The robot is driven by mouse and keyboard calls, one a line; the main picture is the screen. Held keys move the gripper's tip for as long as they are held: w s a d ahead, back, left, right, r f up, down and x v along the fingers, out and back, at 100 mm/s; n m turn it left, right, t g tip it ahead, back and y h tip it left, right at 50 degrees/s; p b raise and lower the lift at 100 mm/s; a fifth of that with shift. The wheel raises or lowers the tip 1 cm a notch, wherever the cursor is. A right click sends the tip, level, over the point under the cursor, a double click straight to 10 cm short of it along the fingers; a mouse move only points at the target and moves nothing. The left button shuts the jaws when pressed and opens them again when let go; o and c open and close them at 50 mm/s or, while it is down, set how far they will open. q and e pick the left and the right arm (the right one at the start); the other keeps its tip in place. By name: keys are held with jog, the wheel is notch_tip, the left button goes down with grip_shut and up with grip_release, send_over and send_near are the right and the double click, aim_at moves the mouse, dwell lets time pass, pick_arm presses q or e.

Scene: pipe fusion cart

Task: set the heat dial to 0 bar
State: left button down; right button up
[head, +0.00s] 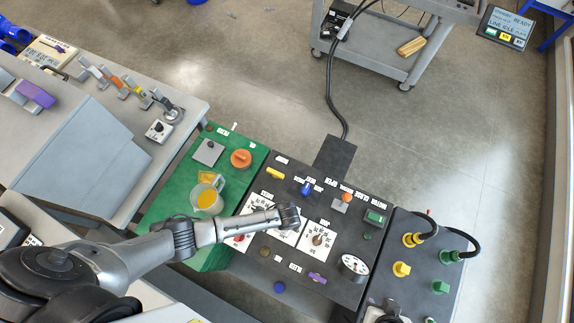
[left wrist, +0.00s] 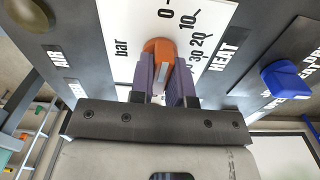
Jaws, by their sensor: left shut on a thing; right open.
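The heat dial is an orange knob (left wrist: 158,46) on a white scale plate marked bar, with 0, 10, 20 and 30 around it and HEAT printed beside it. My left gripper (left wrist: 164,80) is shut on this knob, its two purple-grey pads on either side. I cannot read the exact setting, as the pads hide part of the knob. In the head view the left arm reaches over the dark panel (head: 270,263) and its end hides the dial.
A blue knob (left wrist: 285,77) is beside the scale in the wrist view. Another dial (head: 317,239), a round gauge (head: 354,265) and a green board with a jug (head: 207,197) surround the arm.

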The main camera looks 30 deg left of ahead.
pick_arm(q)
jog(key=shift+n, duration=0.4)
jog(key=c, duration=1.1)
grip_release()
jog(key=shift+r, duration=0.1)
jog(key=shift+r, duration=0.25)
jog(key=shift+r+p, duration=0.75)
jog(key=shift+r, duration=5.8)
